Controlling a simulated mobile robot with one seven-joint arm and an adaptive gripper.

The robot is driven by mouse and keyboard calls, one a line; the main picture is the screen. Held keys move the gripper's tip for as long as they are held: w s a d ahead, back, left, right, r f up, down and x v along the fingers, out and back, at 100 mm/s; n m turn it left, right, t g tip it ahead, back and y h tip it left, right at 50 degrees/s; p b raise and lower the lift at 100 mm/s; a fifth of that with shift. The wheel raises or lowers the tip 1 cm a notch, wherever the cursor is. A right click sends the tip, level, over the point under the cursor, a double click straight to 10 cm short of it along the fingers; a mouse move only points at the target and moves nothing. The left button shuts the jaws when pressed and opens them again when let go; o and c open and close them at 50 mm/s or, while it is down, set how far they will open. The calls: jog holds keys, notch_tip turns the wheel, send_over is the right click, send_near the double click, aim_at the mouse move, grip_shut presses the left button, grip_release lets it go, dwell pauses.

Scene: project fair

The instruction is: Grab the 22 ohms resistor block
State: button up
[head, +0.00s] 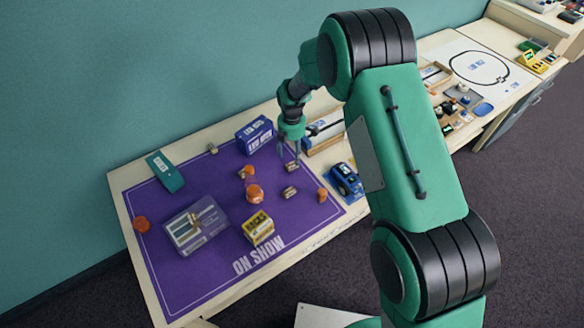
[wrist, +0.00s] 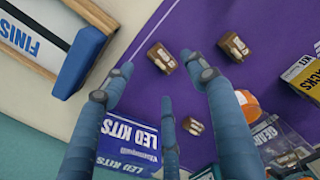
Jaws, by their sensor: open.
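Three small brown blocks with pale marks lie on the purple mat in the wrist view: an upper left block (wrist: 162,57), an upper right block (wrist: 234,46) and a lower block (wrist: 192,125). Their values are too small to read, so I cannot tell which is 22 ohms. In the head view, one brown block (head: 292,167) lies just below my gripper and another (head: 290,192) lies nearer the front. My gripper (head: 290,152) points down above the mat. Its blue-green fingers (wrist: 160,82) are spread and empty, apart from the blocks.
A blue LED Kits box (head: 255,135) stands beside my gripper, also in the wrist view (wrist: 128,140). A finish-marked piece (wrist: 38,38) with a blue end is close by. A blue car (head: 346,181), orange pieces (head: 254,193) and a yellow box (head: 258,228) stand around the blocks.

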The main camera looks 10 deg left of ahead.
aim_at(292, 166)
jog(key=shift+f, duration=0.65)
jog(key=shift+f, duration=0.1)
jog(key=shift+w+a+f+b, duration=0.1)
jog(key=shift+f+b, duration=0.25)
jog(key=shift+f, duration=0.9)
jog(key=shift+a+f+b, duration=0.1)
jog(key=shift+f+b, duration=0.25)
jog(key=shift+f, duration=0.9)
jog(key=shift+d, duration=0.1)
jog(key=c, duration=1.3)
